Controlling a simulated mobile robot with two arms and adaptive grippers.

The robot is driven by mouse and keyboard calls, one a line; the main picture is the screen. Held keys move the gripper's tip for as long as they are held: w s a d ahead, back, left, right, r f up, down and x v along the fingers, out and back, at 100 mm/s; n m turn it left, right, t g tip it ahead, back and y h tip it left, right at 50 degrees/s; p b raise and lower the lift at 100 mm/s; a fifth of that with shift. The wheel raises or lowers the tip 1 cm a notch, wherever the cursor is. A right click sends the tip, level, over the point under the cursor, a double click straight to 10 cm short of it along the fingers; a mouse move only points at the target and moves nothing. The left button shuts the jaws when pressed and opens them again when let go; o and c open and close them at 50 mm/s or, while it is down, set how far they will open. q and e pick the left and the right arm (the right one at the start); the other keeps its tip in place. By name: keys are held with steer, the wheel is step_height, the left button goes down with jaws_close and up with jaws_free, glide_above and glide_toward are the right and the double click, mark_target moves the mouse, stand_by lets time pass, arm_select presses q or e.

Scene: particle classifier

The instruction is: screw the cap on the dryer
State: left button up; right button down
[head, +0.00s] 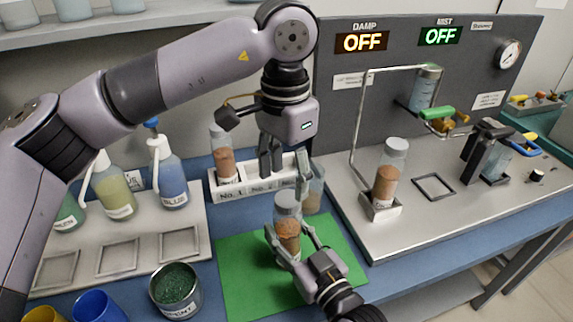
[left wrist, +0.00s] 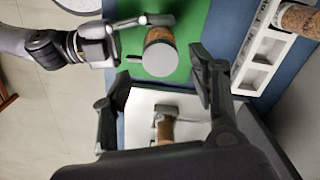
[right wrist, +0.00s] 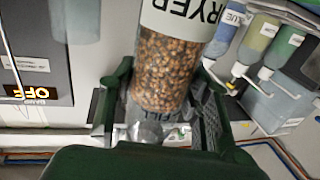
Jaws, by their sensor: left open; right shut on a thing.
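The dryer (head: 288,229), a clear upright container with brown grains, stands at the green mat. My right gripper (head: 290,243) is shut around its body. In the right wrist view the dryer (right wrist: 163,70) fills the space between the fingers, with part of its printed label showing. In the left wrist view the dryer's round grey top (left wrist: 160,58) shows from above; I cannot tell whether this is the cap. No separate cap can be made out. My left gripper (head: 286,182) is open and empty, pointing down above and slightly behind the dryer.
The green mat (head: 239,272) lies under the dryer. A white rack (head: 231,194) stands behind. Another grain-filled tube (head: 387,183) stands on the metal machine base at right. A metal cup of green grains (head: 175,289) and squeeze bottles (head: 168,172) are at left.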

arm_select(q)
steer(key=n, duration=0.5)
steer(key=shift+r+n, duration=0.25)
steer(key=shift+n, duration=0.05)
steer(key=n, duration=0.3)
steer(key=shift+r+n, duration=0.1)
steer(key=shift+n, duration=0.3)
steer(key=n, duration=0.6)
steer(key=shift+d+r, duration=0.1)
steer(key=shift+r, duration=0.15)
steer(key=n, duration=0.4)
steer(key=shift+r, duration=0.15)
steer(key=n, duration=0.6)
steer(key=shift+r, duration=0.25)
steer(key=n, duration=0.4)
steer(key=shift+r+n, duration=0.15)
steer(key=shift+n, duration=0.15)
steer(key=n, duration=0.6)
steer(key=shift+w+r, duration=0.1)
steer(key=shift+r, duration=0.15)
steer(key=n, duration=0.4)
steer(key=shift+r+n, duration=0.2)
steer(key=shift+n, duration=0.1)
